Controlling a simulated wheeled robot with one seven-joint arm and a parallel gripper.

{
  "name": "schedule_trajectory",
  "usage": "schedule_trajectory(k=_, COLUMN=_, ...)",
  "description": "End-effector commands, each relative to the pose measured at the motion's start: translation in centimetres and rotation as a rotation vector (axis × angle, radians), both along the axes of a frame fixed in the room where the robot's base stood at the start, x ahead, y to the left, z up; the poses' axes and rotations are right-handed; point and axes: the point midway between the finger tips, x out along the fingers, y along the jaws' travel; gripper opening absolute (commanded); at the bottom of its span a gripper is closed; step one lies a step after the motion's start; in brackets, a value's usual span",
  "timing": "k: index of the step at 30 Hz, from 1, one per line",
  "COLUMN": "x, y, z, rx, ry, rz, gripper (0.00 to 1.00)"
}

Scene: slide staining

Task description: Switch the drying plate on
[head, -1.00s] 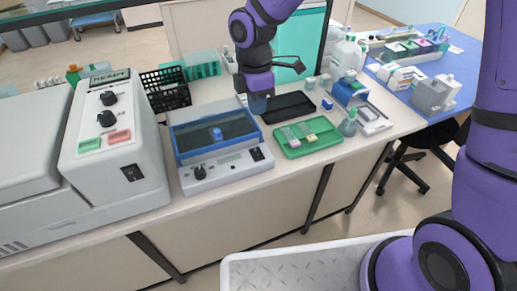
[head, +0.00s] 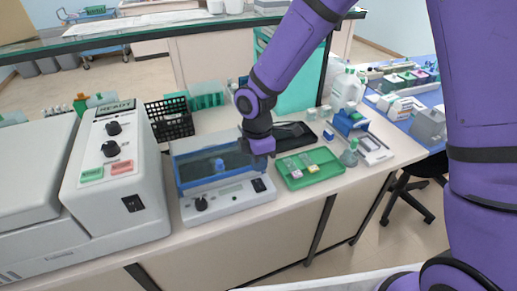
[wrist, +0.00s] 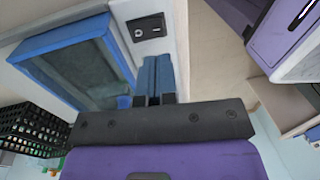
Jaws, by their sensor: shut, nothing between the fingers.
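The drying plate (head: 229,205) is the pale box with a blue-framed dark window, a small display and a black knob (head: 201,204) on its front. Its black rocker switch (head: 259,185) is at the right end of the front panel. In the wrist view the switch (wrist: 147,27) shows near the top, beside the blue frame (wrist: 118,62). My gripper (wrist: 158,62) is shut and empty, its blue fingers together just below the switch in that picture, apparently apart from it. In the head view my purple wrist is above the plate's right end and the fingertips are hard to make out.
A larger machine (head: 118,180) reading READY, with its own knobs and switch, stands to the left. A green tray (head: 307,169) with slides lies to the right. A black basket (head: 169,120) is behind. The bench edge in front of the plate is clear.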

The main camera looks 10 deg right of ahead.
Motion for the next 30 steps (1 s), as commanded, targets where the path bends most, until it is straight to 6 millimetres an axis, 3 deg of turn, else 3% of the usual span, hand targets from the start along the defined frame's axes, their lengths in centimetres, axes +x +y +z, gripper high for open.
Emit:
schedule_trajectory(k=6, x=-0.5, y=-0.1, z=-3.8, rx=-0.002, ry=0.003, rz=0.002, gripper=0.0)
schedule_trajectory(k=12, x=-0.7, y=-0.2, z=-5.8, rx=-0.001, ry=0.0, rz=0.001, gripper=0.0)
schedule_trajectory(k=30, x=-0.9, y=-0.2, z=-6.8, rx=0.0, ry=-0.001, rz=0.0, gripper=0.0)
